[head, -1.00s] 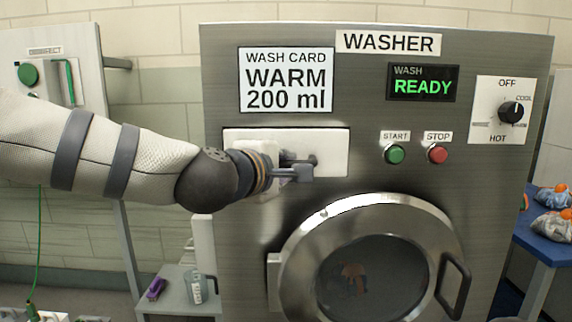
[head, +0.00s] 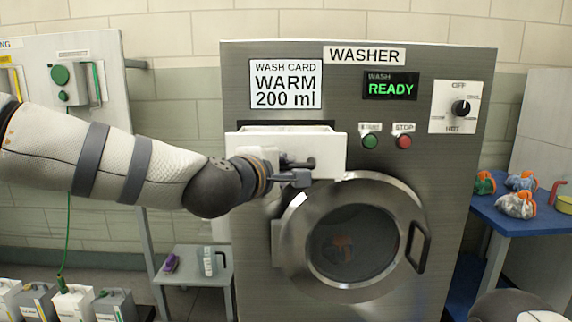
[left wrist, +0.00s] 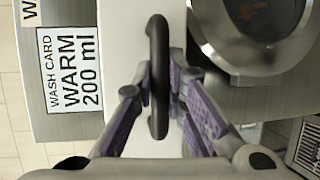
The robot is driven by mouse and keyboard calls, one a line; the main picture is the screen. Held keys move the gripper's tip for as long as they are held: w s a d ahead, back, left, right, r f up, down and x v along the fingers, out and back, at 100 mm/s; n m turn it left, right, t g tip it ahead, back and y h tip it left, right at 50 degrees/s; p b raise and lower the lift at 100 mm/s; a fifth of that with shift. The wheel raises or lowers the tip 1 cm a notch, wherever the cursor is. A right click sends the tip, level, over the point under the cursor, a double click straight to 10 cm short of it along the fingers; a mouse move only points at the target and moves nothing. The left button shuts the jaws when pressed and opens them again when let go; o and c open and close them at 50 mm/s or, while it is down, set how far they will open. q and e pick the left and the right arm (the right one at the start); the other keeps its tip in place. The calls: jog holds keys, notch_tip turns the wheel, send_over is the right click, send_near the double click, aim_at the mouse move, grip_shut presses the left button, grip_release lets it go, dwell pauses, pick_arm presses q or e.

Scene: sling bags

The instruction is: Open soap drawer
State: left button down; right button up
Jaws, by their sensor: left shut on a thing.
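The white soap drawer (head: 331,155) stands pulled out from the washer (head: 260,220), with its dark slot showing behind and above its front. Its black bar handle (left wrist: 157,40) stands across the white front in the left wrist view. My left gripper (head: 300,172) is shut on this handle, with its purple-padded fingers (left wrist: 162,88) on both sides of the bar. In the head view my gripper and wrist cover the left part of the drawer front. My right gripper is not in view.
The closed round washer door (head: 293,240) sits just below the drawer. START (head: 370,142) and STOP (head: 404,142) buttons are to its right. A small side table (head: 190,280) holds a purple item and a bottle. A blue table (head: 500,215) with bundled cloths stands at right.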

pick_arm(q)
jog(key=shift+w, duration=0.2)
jog(key=c, duration=1.6)
grip_release()
jog(key=v, duration=1.2)
